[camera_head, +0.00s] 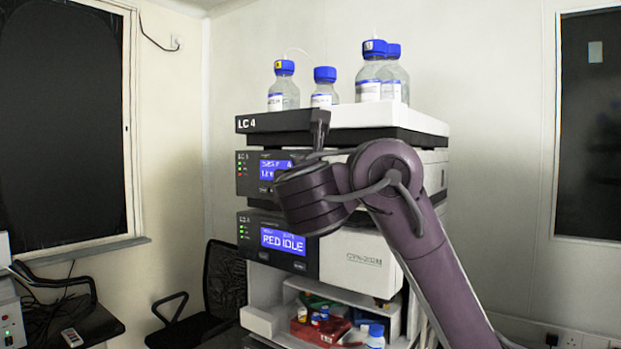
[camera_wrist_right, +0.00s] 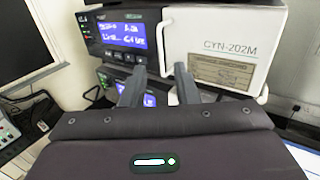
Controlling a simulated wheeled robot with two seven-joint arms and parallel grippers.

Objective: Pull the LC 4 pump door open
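The LC 4 stack (camera_head: 286,123) stands in the middle of the head view. Its upper module has a blue display (camera_head: 275,168) at the left; my right arm hides most of its front. In the right wrist view, a white door (camera_wrist_right: 222,46) marked CYN-202M sits right of a blue display (camera_wrist_right: 122,35), with a pale handle (camera_wrist_right: 166,46) along its left edge. The door looks closed. My right gripper (camera_wrist_right: 160,70) is open and empty, its fingers pointing at the module near the handle. I cannot tell whether they touch it. My left gripper is out of view.
Bottles with blue caps (camera_head: 284,88) stand on the stack's top tray. A lower module (camera_head: 362,262) and an open shelf with a red box (camera_head: 318,329) are below. A black chair (camera_head: 222,285) and a desk (camera_head: 93,327) are at the left.

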